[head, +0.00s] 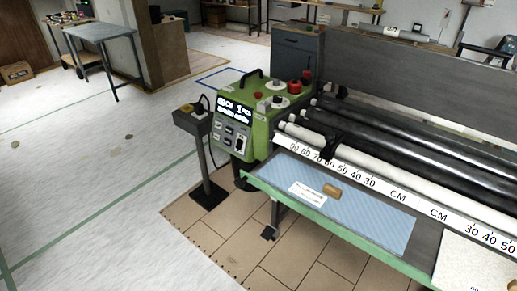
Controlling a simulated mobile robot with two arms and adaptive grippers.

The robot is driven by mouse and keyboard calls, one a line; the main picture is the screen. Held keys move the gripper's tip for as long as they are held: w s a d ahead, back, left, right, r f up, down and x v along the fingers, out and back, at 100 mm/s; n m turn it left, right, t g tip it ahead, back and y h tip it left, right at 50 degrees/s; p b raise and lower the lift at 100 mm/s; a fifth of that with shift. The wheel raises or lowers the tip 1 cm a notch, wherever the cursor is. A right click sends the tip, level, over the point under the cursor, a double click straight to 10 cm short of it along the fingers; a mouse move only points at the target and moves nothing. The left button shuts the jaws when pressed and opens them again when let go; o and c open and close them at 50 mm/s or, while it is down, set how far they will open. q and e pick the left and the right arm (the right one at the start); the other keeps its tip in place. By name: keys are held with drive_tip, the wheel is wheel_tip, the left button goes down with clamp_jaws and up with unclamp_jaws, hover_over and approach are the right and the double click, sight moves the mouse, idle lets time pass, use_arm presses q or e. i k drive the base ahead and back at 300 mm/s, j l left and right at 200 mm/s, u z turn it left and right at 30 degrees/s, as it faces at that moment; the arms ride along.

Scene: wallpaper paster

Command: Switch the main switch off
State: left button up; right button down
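The green wallpaper paster (258,138) stands in the middle of the head view. Its front control panel (234,130) faces me, with a lit display (235,109) reading a "1" and other characters, and small switches and buttons below it. Red knobs (294,87) and a small red button (258,94) sit on the machine's top. I cannot tell which control is the main switch or what position it is in. Neither of my grippers is in view.
A post with a box (192,120) on top stands left of the panel, a cable running from it. Long rollers (390,150) and a blue patterned board (345,205) with a small wooden block (331,190) extend right.

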sight(239, 144)
drive_tip(key=i+j+z, duration=0.2)
drive_tip(key=j+z, duration=0.25)
drive_tip(key=i+j+z, duration=0.15)
drive_tip(key=z, duration=0.35)
drive_tip(key=j+z, duration=0.7)
drive_tip(key=j, duration=1.1)
drive_tip(key=j+z, duration=0.25)
drive_tip(key=j, duration=1.65)
drive_tip(key=k+j, duration=0.15)
drive_tip(key=j, duration=0.95)
drive_tip(key=k, duration=0.1)
